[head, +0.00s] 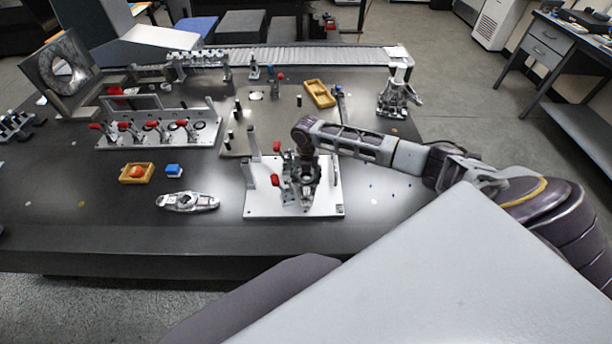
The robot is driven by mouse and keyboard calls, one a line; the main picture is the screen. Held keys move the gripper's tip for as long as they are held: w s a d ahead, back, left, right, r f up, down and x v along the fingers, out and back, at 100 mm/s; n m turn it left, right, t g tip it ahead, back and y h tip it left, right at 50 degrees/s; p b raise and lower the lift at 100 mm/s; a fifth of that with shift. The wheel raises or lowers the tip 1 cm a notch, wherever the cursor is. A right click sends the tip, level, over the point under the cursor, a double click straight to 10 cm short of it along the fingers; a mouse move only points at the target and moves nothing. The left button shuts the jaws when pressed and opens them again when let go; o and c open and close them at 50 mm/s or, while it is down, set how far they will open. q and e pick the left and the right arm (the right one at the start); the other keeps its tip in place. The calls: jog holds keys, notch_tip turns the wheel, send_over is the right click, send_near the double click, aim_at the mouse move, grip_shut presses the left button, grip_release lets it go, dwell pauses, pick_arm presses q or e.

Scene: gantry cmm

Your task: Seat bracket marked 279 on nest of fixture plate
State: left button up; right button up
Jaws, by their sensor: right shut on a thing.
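The white fixture plate (265,205) lies near the front middle of the dark table, with upright posts and red-handled clamps on its left side. My right gripper (302,186) points down over the right half of this plate. It is shut on a grey metal part, which seems to be a bracket; gripper and part overlap, and no marking can be read. I cannot tell whether the part touches the nest, which is hidden under it. Another silvery metal part (187,201) lies flat on the table left of the plate. My left gripper is out of view.
A long fixture with red clamps (158,132) stands at the left. A yellow tray (320,93) and a metal stand (398,96) are farther back. The front table strip is clear.

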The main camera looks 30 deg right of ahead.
aim_at(306, 178)
jog(key=shift+r, duration=0.1)
jog(key=o, duration=1.5)
notch_tip(306, 178, up, 12)
dwell(0.8)
